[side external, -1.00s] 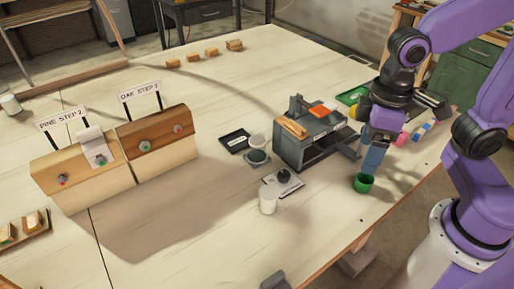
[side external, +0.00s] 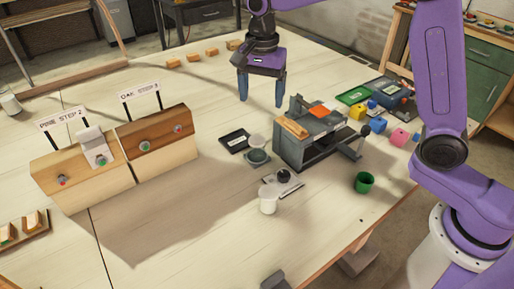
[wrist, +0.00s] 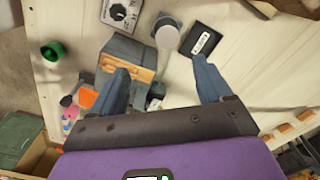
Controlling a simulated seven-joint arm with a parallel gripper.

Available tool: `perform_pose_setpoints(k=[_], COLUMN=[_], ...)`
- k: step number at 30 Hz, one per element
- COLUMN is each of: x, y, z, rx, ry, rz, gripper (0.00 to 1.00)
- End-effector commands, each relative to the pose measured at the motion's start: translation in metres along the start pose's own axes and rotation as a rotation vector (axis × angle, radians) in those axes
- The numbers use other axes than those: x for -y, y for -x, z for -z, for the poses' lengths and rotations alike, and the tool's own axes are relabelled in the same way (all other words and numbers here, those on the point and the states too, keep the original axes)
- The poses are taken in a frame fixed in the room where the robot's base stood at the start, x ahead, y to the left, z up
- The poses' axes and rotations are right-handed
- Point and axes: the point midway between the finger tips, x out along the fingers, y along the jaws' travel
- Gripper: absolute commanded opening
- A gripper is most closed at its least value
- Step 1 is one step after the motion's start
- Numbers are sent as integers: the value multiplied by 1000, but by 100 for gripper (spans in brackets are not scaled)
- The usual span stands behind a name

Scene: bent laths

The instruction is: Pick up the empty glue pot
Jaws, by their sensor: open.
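No pot is labelled as the glue pot in a way I can read. A green cup (side external: 364,183) stands upright near the table's right edge; it also shows in the wrist view (wrist: 53,50). A white cup (side external: 268,199) stands in front of the dial unit. My gripper (side external: 261,103) is open and empty, raised above the table behind the grey rack, away from the green cup.
A grey rack (side external: 310,150) with wooden and orange pieces stands mid-table. A black tray (side external: 235,140) and dial unit (side external: 284,181) are beside it. Coloured blocks (side external: 358,112) and a green tray (side external: 353,95) lie right. Two labelled wooden stands are left.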

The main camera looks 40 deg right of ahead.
Motion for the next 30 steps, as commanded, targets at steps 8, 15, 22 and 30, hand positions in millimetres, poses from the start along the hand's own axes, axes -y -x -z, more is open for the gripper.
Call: perform_pose_setpoints(k=[8, 15, 22, 30], x=[13, 12, 12, 12], y=[-6, -45, -88, -121], z=[13, 13, 13, 13], rx=[0, 1, 1, 0], ry=[-145, -145, -144, -144], rz=[-4, -7, -7, -4], gripper=[78, 78, 78, 78])
